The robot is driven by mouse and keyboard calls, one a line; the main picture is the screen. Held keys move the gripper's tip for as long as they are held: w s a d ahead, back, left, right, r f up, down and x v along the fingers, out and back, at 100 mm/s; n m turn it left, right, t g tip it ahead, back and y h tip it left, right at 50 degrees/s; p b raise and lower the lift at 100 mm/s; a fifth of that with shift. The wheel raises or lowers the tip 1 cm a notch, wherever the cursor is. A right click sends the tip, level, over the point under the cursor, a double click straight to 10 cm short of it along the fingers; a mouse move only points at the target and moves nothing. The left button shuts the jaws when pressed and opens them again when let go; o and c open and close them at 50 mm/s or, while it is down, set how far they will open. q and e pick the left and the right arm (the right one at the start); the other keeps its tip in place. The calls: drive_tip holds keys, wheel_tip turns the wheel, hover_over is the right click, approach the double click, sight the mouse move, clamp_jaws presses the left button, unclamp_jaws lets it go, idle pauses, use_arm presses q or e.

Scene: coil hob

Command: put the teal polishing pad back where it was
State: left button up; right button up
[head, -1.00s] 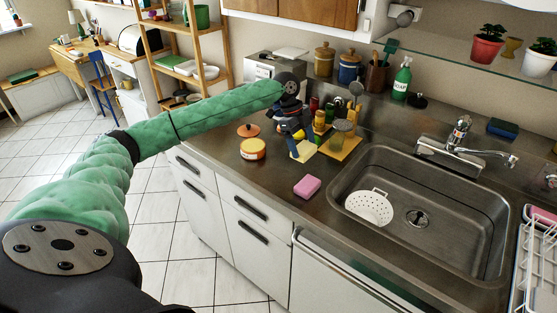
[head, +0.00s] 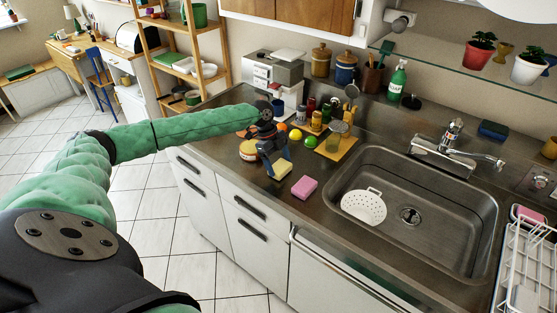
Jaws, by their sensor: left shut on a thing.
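My left gripper (head: 274,156) is above the counter in front of the orange jar (head: 250,151), pointing down. It is shut on a pale yellow block (head: 283,169), which shows at its fingertips. I cannot tell whether the block touches the counter. The gripper hides part of the block, and no teal face shows on it. A dark blue-green pad (head: 493,130) lies behind the sink near the tap. My right gripper is out of view.
A pink sponge (head: 304,187) lies just right of the held block. Fruits, small jars and a wooden board (head: 335,147) stand behind. The sink (head: 375,235) holds a white strainer (head: 363,207). A white dish rack (head: 520,260) stands at the right. The counter's front edge is close.

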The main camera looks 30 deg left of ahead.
use_arm(q)
drive_tip(key=shift+f, duration=0.15)
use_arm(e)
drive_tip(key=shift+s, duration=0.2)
use_arm(q)
drive_tip(key=o, duration=0.9)
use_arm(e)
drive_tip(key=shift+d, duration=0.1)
use_arm(q)
drive_tip(key=shift+a, duration=0.1)
drive_tip(key=b+v, duration=0.3)
drive_tip(key=v, duration=0.1)
drive_tip(key=shift+a+r, duration=0.1)
drive_tip(key=shift+r, duration=0.25)
drive_tip(key=shift+b+v, duration=1.3)
drive_tip(key=shift+v, duration=2.35)
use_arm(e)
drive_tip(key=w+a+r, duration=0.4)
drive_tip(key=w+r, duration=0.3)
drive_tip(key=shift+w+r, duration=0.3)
